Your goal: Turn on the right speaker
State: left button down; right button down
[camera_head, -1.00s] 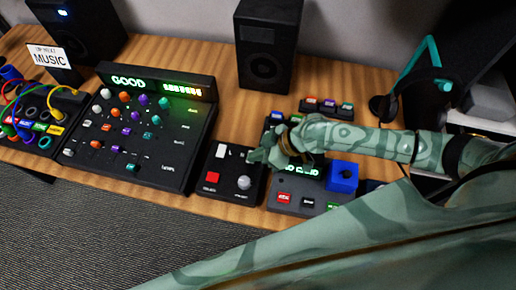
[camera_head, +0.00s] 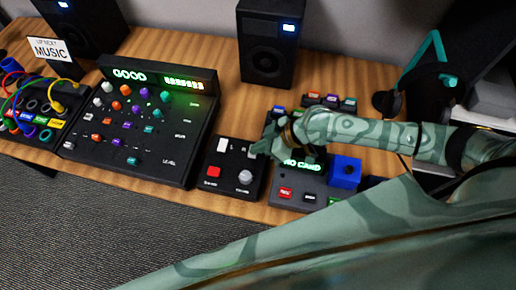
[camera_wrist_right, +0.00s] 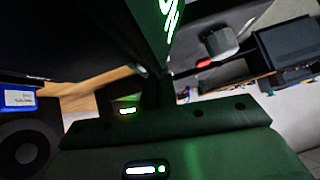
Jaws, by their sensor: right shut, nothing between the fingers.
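The right speaker (camera_head: 268,50) is a black box at the back of the desk, with a lit pale-blue indicator at its upper right. A small black switch box (camera_head: 228,188) stands in front, with a white switch (camera_head: 222,145) at its upper left, a red button (camera_head: 213,171) and a grey knob (camera_head: 245,177). My right gripper (camera_head: 258,151) is shut and empty at the box's upper right, beside the letter R, hiding whatever is under it. I cannot tell whether it touches the box. My left gripper is not in view.
A mixer panel reading GOOD (camera_head: 150,120) stands left of the box, with plugged cables (camera_head: 20,105) farther left. The left speaker (camera_head: 90,28) is lit. A panel with a blue block (camera_head: 344,171) is on the right. Headphones (camera_head: 420,80) hang at the back right.

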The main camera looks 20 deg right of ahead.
aim_at(259, 155)
jog(key=shift+w+d+r, duration=0.15)
jog(key=shift+w+r, duration=0.1)
jog(key=shift+r, duration=0.05)
